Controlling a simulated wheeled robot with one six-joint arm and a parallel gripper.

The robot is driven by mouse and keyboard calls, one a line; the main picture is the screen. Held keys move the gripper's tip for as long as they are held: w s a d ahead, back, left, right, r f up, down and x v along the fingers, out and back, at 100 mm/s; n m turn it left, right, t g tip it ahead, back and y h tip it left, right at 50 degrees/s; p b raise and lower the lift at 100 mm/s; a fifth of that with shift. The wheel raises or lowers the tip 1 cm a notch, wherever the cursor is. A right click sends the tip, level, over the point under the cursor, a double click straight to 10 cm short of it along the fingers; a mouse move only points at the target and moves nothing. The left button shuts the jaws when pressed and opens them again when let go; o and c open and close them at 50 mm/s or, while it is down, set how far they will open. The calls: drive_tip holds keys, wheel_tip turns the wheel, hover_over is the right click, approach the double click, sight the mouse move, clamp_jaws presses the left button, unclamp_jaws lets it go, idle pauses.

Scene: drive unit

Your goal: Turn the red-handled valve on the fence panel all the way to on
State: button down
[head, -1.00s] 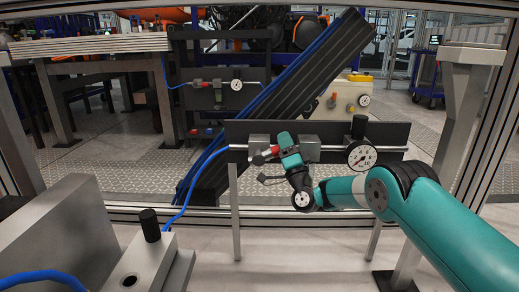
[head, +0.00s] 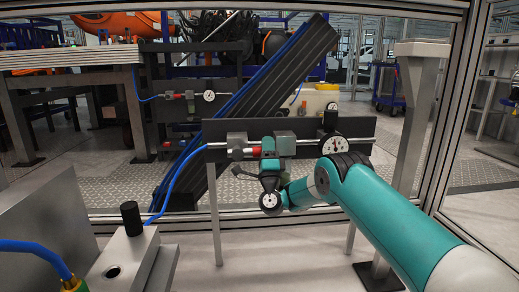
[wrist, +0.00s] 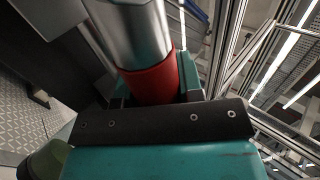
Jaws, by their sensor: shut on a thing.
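The dark fence panel (head: 352,128) carries a silver pipe with grey blocks and a round white gauge (head: 334,146). The red valve handle (head: 256,151) shows as a small patch beside the left grey block (head: 237,145). My teal gripper (head: 268,152) is in front of the pipe, upright, and hides most of the handle. In the wrist view, the red handle (wrist: 152,83) sits between the jaws, with a silver cylinder (wrist: 130,32) running up from it. My gripper is shut on the handle. The handle's exact angle is hard to tell.
A blue hose (head: 172,185) runs from the panel's left end down to a grey block with a black knob (head: 131,215). Another red-fitted panel (head: 190,97) hangs behind the fence. An aluminium fence post (head: 445,110) stands right of my arm.

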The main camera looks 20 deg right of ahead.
drive_tip(key=shift+f, duration=0.1)
drive_tip(key=c, duration=0.8)
unclamp_jaws()
drive_tip(key=shift+o, duration=0.2)
drive_tip(key=shift+f, duration=0.1)
